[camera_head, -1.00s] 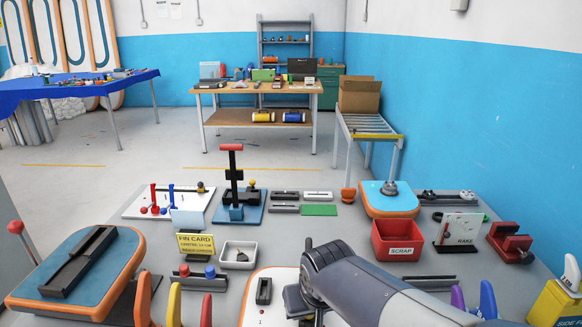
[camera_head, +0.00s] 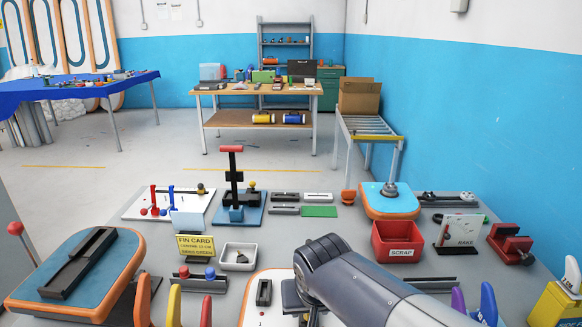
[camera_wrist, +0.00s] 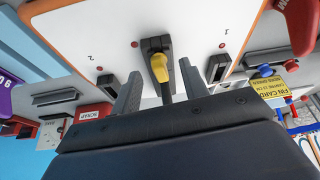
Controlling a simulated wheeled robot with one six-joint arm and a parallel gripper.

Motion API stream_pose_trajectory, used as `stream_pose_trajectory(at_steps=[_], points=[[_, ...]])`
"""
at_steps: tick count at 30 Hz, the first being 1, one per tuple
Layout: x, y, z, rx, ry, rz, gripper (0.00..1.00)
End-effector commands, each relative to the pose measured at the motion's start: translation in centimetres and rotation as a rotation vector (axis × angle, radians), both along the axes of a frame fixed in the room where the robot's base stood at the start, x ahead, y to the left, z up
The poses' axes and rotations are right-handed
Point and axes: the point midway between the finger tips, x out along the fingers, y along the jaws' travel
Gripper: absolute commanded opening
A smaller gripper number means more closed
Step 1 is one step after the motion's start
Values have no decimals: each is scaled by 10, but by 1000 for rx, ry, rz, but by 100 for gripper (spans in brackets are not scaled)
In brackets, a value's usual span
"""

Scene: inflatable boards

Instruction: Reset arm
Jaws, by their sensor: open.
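My gripper (camera_wrist: 160,72) shows in the wrist view with its two grey fingers apart. A yellow fin-like piece (camera_wrist: 160,68) stands in a dark box on the white board (camera_wrist: 195,25), between the fingers in the picture. Whether either finger touches it, I cannot tell. Another dark box (camera_wrist: 217,67) is on the board just right of the right finger. In the head view my arm (camera_head: 365,282) reaches in from the bottom right over the board (camera_head: 255,312) and hides much of it. My gripper is hidden there.
Around the board in the head view are the red SCRAP bin (camera_head: 398,241), the yellow FIN CARD sign (camera_head: 196,246), a white tray (camera_head: 238,256) and a blue board with orange edge (camera_head: 112,268). Coloured fins (camera_head: 174,306) stand at the front edge.

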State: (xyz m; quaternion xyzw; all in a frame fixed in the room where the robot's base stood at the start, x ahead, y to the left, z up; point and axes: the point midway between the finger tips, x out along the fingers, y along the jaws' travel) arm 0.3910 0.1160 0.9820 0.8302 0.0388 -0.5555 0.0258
Motion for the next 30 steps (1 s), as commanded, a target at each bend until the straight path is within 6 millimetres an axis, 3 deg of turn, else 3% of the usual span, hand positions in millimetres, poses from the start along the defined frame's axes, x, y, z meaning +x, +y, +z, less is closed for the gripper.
stream_pose_trajectory(at_steps=[12,27,30], points=[[-34,-3,80,2,2,3,42],[6,0,-19,-2,6,1,42],[9,0,-22,2,0,28,42]])
